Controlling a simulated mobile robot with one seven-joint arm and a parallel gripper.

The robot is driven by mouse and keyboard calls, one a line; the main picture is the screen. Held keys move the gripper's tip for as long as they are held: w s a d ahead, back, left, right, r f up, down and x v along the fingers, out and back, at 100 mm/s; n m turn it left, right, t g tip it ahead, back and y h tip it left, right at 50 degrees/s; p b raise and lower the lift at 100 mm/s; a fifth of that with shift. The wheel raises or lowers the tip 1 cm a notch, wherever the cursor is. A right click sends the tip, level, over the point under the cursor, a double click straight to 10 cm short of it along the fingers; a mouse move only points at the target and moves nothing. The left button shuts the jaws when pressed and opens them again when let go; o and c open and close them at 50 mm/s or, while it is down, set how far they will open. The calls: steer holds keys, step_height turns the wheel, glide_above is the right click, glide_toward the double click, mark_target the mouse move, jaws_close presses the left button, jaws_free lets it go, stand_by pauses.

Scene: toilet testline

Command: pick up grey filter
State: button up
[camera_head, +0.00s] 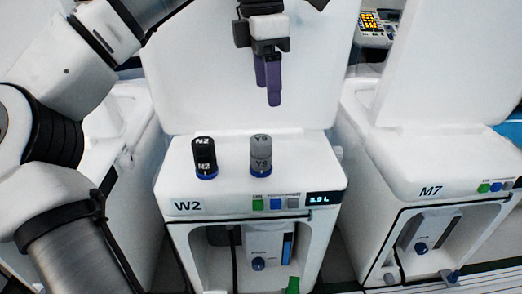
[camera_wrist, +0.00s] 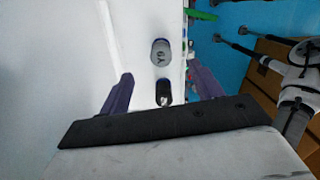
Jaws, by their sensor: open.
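The grey filter (camera_head: 261,153) stands upright on top of the white unit marked W2 (camera_head: 180,186). It is a grey cylinder marked Y9 with a blue base. A black filter (camera_head: 204,157) marked N2 stands to its left on the same top. My gripper (camera_head: 270,92) hangs above and behind the grey filter, apart from it, its purple fingers pointing down. In the wrist view, the grey filter (camera_wrist: 161,51) shows ahead between the two spread fingers (camera_wrist: 163,86), with the black filter (camera_wrist: 164,91) nearer. My gripper is open and empty.
The raised white lid (camera_head: 200,80) of the unit stands behind the filters. Coloured buttons and a small display (camera_head: 324,198) line the front edge. Another white unit marked M7 (camera_head: 430,175) stands to the right. The top right of the grey filter is clear.

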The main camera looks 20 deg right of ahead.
mark_target(260, 139)
steer(key=shift+y, duration=0.4)
steer(key=f, duration=0.2)
steer(key=a+f, duration=0.1)
steer(key=f, duration=0.4)
steer(key=shift+w+a+f+b, duration=0.15)
steer(key=shift+w+f+b, duration=0.15)
steer(key=shift+f+b, duration=0.1)
steer(key=shift+s+f+p, duration=0.2)
steer(key=shift+f+p, duration=0.4)
steer(key=shift+f, duration=2.25)
steer(key=c, duration=1.1)
